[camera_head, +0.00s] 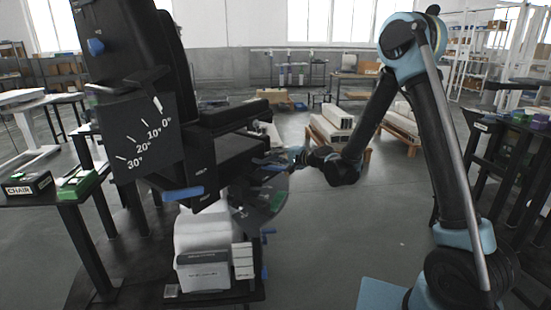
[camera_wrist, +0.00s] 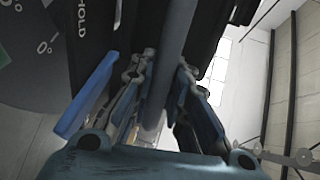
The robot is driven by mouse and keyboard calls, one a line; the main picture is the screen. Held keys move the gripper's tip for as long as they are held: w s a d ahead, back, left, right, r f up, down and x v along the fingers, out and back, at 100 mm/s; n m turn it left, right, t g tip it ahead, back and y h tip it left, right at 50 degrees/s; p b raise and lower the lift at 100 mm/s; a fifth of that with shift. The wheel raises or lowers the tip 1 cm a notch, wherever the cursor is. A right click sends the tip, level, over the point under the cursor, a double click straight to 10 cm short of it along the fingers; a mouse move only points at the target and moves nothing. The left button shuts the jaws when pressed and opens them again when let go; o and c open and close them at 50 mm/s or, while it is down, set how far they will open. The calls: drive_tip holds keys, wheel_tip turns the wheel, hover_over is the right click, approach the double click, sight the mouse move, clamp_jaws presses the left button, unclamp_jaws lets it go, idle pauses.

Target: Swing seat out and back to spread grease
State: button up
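The black seat unit (camera_head: 222,150) stands at the left in the head view, with its tall backrest above and an angle plate (camera_head: 139,136) marked in degrees on its side. My gripper (camera_head: 296,157) is at the right side of the seat, at about seat height. In the wrist view my gripper (camera_wrist: 166,62) has one finger on each side of a grey bar (camera_wrist: 178,22), and both fingertips appear to touch it. A blue lever (camera_wrist: 88,95) is just left of the fingers. A dark disc (camera_wrist: 28,50) with a 0° mark and a HOLD label are beyond it.
A white bin (camera_head: 203,272) and a dark curved plate (camera_head: 268,207) are under the seat. A table (camera_head: 75,190) with a CHAIR box (camera_head: 27,184) is at left. Shelving and a bench flank my arm at right. The floor between is clear.

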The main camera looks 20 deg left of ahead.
drive_tip(key=o, duration=0.4)
drive_tip(key=shift+f, duration=0.15)
drive_tip(key=shift+d, duration=0.2)
drive_tip(key=v, duration=1.1)
drive_tip(key=shift+s+d, duration=0.1)
drive_tip(key=shift+d, duration=0.15)
drive_tip(key=shift+d, duration=0.1)
